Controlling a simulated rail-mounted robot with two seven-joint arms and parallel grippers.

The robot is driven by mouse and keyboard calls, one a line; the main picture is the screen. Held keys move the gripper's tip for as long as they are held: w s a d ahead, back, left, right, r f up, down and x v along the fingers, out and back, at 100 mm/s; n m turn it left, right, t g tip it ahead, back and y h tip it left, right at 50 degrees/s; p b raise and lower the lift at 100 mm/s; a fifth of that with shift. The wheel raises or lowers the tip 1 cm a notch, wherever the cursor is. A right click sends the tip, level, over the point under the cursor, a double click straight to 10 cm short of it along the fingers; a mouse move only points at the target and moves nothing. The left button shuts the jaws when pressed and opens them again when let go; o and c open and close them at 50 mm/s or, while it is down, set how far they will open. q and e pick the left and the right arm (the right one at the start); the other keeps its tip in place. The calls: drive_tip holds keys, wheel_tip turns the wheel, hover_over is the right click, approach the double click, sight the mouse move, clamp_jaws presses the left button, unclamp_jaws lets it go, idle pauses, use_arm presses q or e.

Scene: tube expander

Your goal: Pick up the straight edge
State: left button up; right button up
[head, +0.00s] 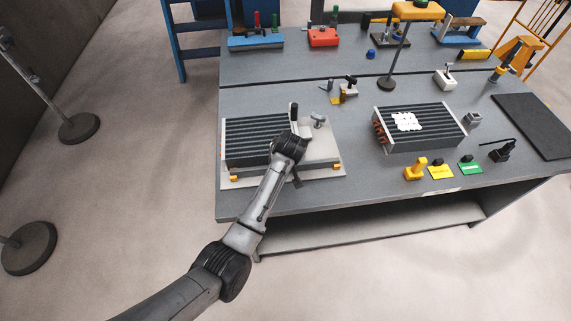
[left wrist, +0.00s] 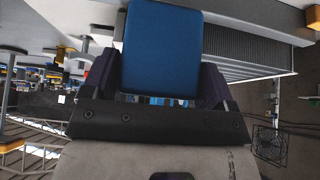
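My left gripper (left wrist: 160,82) shows in the left wrist view with a blue block (left wrist: 162,48) between its dark fingers. The block fills nearly all the space between them; I cannot tell whether they press on it. I cannot tell if this block is part of the straight edge. In the head view my left arm reaches over the pale base plate (head: 326,152), beside the left finned coil (head: 250,140), and its dark wrist hides the fingertips and the blue block. A dark narrow piece shows just below the wrist. My right gripper is in neither view.
A second finned coil (head: 425,133) lies to the right on the grey table (head: 360,190). A post stand (head: 387,84) rises behind it. Yellow and green cards (head: 470,168) lie near the front edge, and a dark mat (head: 535,125) lies far right.

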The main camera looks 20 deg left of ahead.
use_arm(q)
drive_tip(key=c, duration=1.2)
drive_tip(key=shift+o, duration=0.2)
drive_tip(key=shift+r, duration=0.1)
